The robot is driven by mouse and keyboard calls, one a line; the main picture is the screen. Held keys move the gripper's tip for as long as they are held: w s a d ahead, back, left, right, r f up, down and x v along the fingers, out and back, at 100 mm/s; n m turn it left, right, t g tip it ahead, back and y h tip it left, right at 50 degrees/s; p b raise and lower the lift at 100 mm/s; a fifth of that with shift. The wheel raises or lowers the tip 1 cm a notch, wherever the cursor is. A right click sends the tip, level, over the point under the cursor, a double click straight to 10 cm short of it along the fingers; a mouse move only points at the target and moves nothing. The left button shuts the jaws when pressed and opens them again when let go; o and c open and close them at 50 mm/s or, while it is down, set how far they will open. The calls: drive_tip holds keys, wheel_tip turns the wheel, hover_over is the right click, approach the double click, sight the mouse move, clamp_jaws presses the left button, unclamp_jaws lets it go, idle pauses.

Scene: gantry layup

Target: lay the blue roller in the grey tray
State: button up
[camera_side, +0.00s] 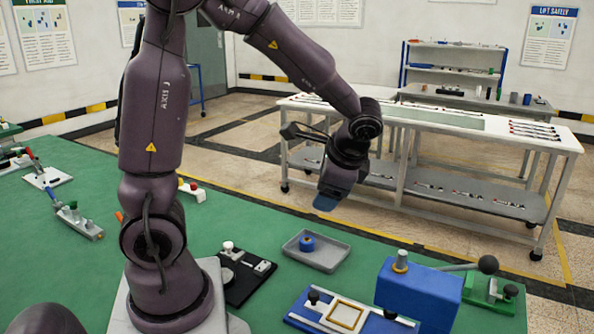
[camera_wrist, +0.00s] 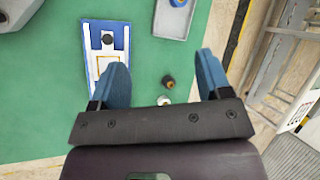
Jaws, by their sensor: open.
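The blue roller (camera_side: 307,243) is a short blue cylinder with a brownish centre. It rests inside the shallow grey tray (camera_side: 330,260), toward the tray's back left, on the green table. In the wrist view the roller (camera_wrist: 179,3) is cut by the top edge, inside the grey tray (camera_wrist: 172,25). My gripper (camera_side: 325,203) is up in the air above and behind the tray, clear of it. In the wrist view my gripper (camera_wrist: 161,62) has its two blue fingers wide apart with nothing held between them.
In the wrist view a dark knob (camera_wrist: 168,82) shows between my fingers. Green table (camera_side: 245,215) behind the tray is clear.

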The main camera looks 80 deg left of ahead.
drive_tip(key=s+d+r+n+t+h, duration=0.4)
drive_tip(key=s+d+r+t+h, duration=0.2)
drive_tip(key=s+d+r, duration=0.3)
drive_tip(key=shift+d+n+t, duration=0.3)
drive_tip(key=shift+d+t, duration=0.2)
drive_tip(key=shift+d, duration=0.75)
